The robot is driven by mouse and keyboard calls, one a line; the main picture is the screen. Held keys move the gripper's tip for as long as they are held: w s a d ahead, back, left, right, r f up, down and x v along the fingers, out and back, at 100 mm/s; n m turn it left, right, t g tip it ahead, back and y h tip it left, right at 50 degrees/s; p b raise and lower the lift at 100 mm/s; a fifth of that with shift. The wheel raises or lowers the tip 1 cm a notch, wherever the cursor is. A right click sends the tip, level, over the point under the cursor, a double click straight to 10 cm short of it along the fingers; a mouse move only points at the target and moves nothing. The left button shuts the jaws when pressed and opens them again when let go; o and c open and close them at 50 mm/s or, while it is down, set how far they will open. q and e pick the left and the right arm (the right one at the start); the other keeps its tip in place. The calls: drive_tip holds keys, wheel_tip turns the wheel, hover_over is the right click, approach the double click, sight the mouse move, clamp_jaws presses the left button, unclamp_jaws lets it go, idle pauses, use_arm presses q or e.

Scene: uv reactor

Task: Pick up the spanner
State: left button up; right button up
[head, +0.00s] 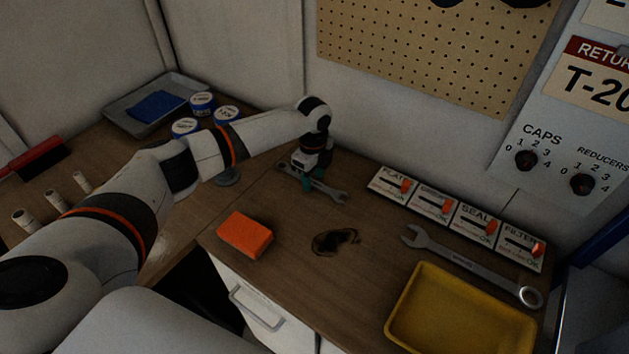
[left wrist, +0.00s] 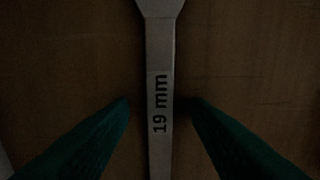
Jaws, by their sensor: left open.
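A grey spanner (head: 330,190) lies flat on the wooden bench under my left gripper (head: 300,180). In the left wrist view the spanner (left wrist: 160,50) runs up the middle, and its handle reads "19 mm". The green fingers of my left gripper (left wrist: 159,102) stand open, one on each side of the handle, with a gap on both sides. In the head view the gripper hides part of the spanner. A larger spanner (head: 465,262) lies further right, between the yellow tray and the switch panels. My right gripper is not in view.
A yellow tray (head: 395,328) stands at the front right. An orange block (head: 245,236) and a dark stain (head: 335,241) are on the bench. Several labelled switch panels (head: 435,203) line the back. A grey tray (head: 122,112) and blue-white tins (head: 203,103) stand at the left.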

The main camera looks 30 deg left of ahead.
sight(313, 181)
use_arm(q)
drive_tip(key=shift+c, duration=0.2)
clamp_jaws()
wheel_tip(313, 181, up, 10)
drive_tip(key=b, duration=0.2)
idle(0.3)
